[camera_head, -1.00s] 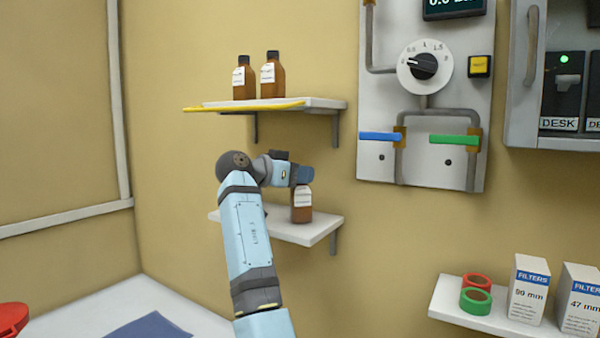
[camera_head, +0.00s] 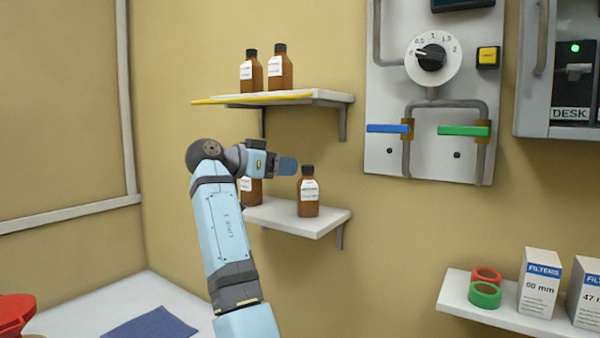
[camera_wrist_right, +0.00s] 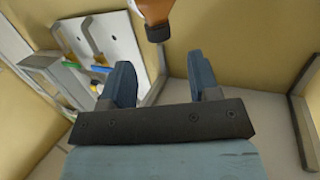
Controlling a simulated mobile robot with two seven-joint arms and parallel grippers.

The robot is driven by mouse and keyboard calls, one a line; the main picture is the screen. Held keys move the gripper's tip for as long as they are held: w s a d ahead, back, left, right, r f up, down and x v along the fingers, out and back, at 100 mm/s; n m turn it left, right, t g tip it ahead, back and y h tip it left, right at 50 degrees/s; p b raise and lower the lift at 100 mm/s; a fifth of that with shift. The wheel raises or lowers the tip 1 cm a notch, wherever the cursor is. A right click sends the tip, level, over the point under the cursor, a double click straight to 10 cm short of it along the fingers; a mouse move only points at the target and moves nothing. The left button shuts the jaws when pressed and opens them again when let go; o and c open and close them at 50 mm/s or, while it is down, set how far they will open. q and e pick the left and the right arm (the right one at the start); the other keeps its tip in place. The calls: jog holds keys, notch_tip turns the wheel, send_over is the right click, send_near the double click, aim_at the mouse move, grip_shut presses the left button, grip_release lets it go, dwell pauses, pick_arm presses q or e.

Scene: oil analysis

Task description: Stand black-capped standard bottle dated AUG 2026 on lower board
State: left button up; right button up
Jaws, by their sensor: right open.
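Two brown, black-capped bottles with white labels stand on the lower board (camera_head: 318,227). The right-hand bottle (camera_head: 309,192) is upright and in full view. The left-hand bottle (camera_head: 250,190) is partly hidden behind my right arm. The label dates are too small to read. My right gripper (camera_head: 288,165) is open and empty, just left of the right-hand bottle's cap in the picture. In the right wrist view, my open fingers (camera_wrist_right: 162,84) have nothing between them. A bottle with a dark cap (camera_wrist_right: 157,33) shows beyond them at the top edge. My left gripper is not in view.
Two more brown bottles (camera_head: 251,70) (camera_head: 280,68) stand on the upper board (camera_head: 330,96), which has a yellow front edge. A panel (camera_head: 382,160) with a dial and blue and green handles is to the right. A shelf (camera_head: 455,296) holds tape rolls and filter boxes.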

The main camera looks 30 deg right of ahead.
jog(key=a, duration=0.3)
jog(key=a+r, duration=0.1)
jog(key=a, duration=0.1)
jog(key=shift+b, duration=0.35)
jog(key=shift+d+f, duration=0.1)
